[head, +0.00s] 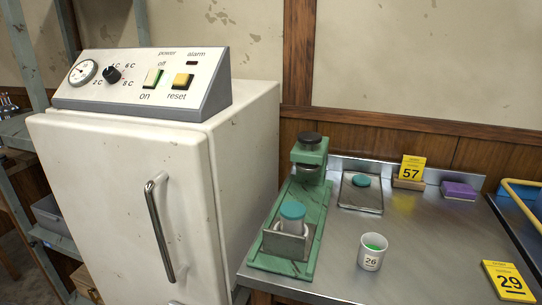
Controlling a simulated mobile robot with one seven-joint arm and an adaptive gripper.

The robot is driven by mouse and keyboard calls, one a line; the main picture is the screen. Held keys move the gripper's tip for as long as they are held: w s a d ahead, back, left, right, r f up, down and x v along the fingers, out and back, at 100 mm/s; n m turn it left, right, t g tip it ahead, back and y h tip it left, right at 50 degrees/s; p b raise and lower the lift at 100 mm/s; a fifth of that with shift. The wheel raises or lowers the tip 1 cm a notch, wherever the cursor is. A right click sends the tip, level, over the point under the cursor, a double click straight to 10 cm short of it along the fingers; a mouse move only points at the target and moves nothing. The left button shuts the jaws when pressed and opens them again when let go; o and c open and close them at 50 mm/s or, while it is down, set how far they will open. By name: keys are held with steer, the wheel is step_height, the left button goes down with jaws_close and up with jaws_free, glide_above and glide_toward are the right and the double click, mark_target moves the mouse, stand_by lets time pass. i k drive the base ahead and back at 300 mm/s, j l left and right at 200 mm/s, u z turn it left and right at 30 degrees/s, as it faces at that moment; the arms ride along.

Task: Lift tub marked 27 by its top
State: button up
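No tub with a readable 27 shows in the head view. A tub with a teal lid (292,211) stands upright in a metal holder on the green stand (319,221); the holder hides its lower part and I see no number on it. A white tub marked 26 (371,258), open at the top with green contents, stands on the steel bench to the right of the stand. A small teal round thing (361,181) lies on a grey plate (361,196) at the back; no number shows on it. My gripper is not in view.
A white fridge (120,190) with a vertical handle (160,230) and a control panel (147,82) stands left of the bench. Yellow cards 57 (412,168) and 29 (509,281), a purple block (458,190) and a yellow rail (522,193) are to the right. The bench (435,245) between is clear.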

mark_target(296, 227)
steer(key=l+u, duration=0.2)
steer(key=l, duration=0.15)
steer(key=k+l+u, duration=0.2)
steer(key=l+u, duration=0.15)
steer(key=l, duration=0.25)
steer(key=i+l, duration=0.35)
steer(key=l, duration=0.15)
steer(key=u, duration=0.05)
